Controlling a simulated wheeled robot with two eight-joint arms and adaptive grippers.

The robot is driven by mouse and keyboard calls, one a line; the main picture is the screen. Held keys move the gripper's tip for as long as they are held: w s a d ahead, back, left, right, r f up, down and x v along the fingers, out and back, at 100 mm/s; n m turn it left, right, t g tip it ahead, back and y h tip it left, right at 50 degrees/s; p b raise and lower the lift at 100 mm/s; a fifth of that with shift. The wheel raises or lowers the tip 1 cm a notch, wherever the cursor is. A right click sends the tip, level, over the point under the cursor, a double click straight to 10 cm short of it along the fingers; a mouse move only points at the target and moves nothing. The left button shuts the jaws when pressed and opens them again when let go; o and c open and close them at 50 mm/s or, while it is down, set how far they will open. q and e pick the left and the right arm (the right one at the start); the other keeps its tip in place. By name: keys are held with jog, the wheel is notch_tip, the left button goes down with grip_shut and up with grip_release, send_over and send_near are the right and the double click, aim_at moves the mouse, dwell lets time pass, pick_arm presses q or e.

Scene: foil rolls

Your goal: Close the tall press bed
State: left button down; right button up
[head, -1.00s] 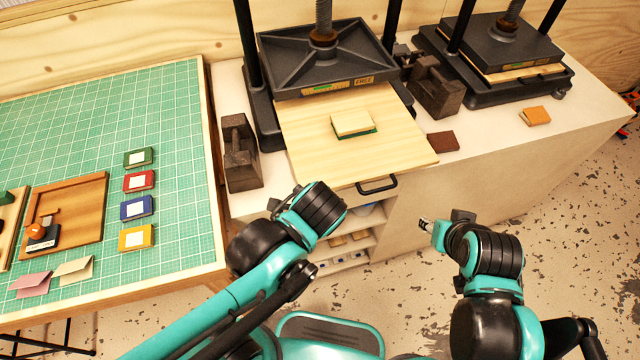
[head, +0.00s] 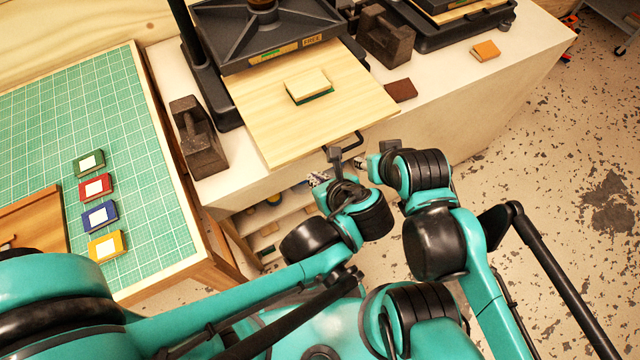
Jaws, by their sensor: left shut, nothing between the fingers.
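The tall press (head: 270,45) stands on the white counter at the top. Its pale wooden bed (head: 275,125) is slid out toward me, with a black handle (head: 352,148) at its front edge. A small book (head: 308,87) with a green lower cover lies on the bed. My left gripper (head: 327,168) is shut and empty, just in front of the bed's front edge, close to the handle; whether it touches the handle I cannot tell. My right gripper (head: 374,165) is just to the right of it, partly hidden, and its fingers do not show clearly.
Dark metal weights stand left (head: 198,138) and right (head: 385,38) of the press. A second press (head: 450,35) is at the upper right. A brown block (head: 400,90) and an orange one (head: 485,50) lie on the counter. A green cutting mat (head: 60,130) with small books is at left.

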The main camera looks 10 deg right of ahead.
aim_at(265, 102)
pick_arm(q)
jog(key=w+a+f+b, duration=0.1)
jog(key=w+a+f, duration=0.1)
jog(key=w, duration=0.4)
jog(key=shift+w+a+f, duration=0.15)
jog(key=shift+w+f, duration=0.05)
jog(key=shift+f, duration=0.15)
pick_arm(e)
jog(key=shift+f, duration=1.25)
pick_arm(q)
jog(key=w+a, duration=0.2)
jog(key=w, duration=0.5)
jog(key=w+a+b, duration=0.1)
jog(key=w+a, duration=0.2)
jog(key=w, duration=0.4)
jog(key=w+a, duration=0.2)
jog(key=w, duration=0.5)
jog(key=shift+w+a+b, duration=0.2)
jog(key=shift+a+b, duration=0.1)
jog(key=shift+a, duration=0.1)
pick_arm(e)
jog(key=shift+f, duration=0.55)
pick_arm(q)
jog(key=shift+s+d, duration=0.1)
